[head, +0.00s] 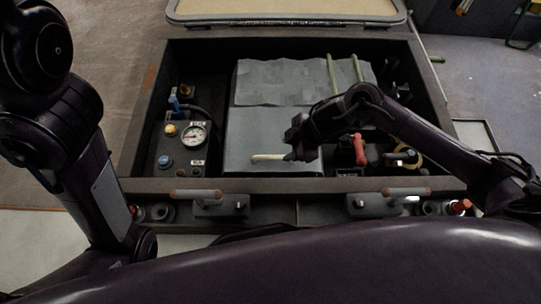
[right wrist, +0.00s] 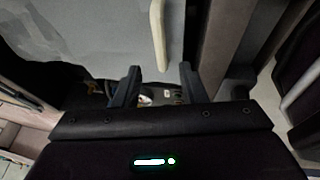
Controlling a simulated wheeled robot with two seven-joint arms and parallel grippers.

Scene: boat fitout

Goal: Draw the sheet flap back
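A grey sheet (head: 285,82) lies in the open dark locker, its back part wrinkled. A smoother grey flap (head: 262,130) covers the front part, with a short pale bar (head: 268,157) near its front edge. My right gripper (head: 291,155) is at the bar's right end, over the flap. The grey sheet surface (right wrist: 95,30) fills the upper left there. My left arm comes in at the left; its gripper is out of view.
A gauge (head: 194,136) and knobs stand left of the sheet. A red valve handle (head: 360,149) is right of my right gripper. Two pale rods (head: 332,74) lie across the sheet's back. Handles (head: 196,194) line the front ledge; a raised lid (head: 285,10) is behind.

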